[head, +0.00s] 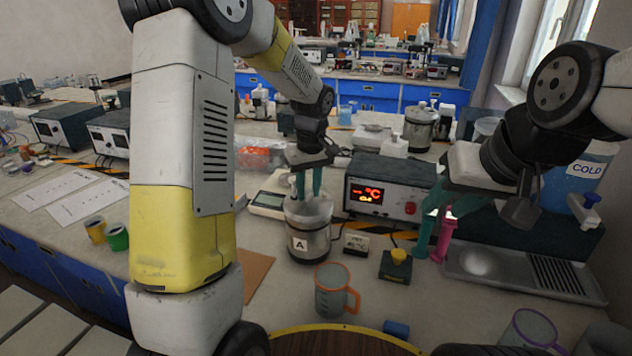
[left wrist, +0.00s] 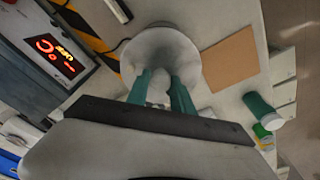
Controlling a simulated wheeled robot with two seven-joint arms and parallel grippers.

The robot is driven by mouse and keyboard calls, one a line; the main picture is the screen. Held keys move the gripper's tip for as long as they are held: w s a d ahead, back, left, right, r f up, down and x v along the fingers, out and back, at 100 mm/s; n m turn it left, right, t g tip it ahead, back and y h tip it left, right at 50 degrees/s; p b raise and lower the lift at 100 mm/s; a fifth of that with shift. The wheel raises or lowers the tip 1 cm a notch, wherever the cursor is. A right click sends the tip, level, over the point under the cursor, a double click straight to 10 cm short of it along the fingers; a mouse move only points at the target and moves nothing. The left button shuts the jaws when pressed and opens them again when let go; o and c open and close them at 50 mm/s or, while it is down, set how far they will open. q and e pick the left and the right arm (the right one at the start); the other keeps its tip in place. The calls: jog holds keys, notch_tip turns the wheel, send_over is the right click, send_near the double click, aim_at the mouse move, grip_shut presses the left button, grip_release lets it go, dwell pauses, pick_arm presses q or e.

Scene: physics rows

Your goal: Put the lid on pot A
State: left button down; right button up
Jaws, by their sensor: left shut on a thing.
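Pot A (head: 308,244) is a steel pot with a white "A" label, standing upright on the bench. The pale round lid (head: 318,212) is at the pot's mouth; it also shows in the left wrist view (left wrist: 185,50). My left gripper (head: 306,192) points down from above with its green fingers shut on the lid's knob, seen also in the left wrist view (left wrist: 160,90). I cannot tell whether the lid's rim touches the pot all round. My right gripper (head: 478,200) is at the right, with its green fingers spread apart.
A controller box with a red display (head: 390,190) stands right behind the pot. An orange-rimmed mug (head: 333,292) and a yellow-button box (head: 396,266) are in front. A steel tray (head: 520,270) lies right. A brown board (head: 258,272) lies left of the pot.

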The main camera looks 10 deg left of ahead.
pick_arm(q)
jog(key=shift+f, duration=0.1)
dwell(0.3)
jog(key=c, duration=1)
grip_release()
jog(key=shift+c, duration=0.2)
jog(key=shift+r, duration=4)
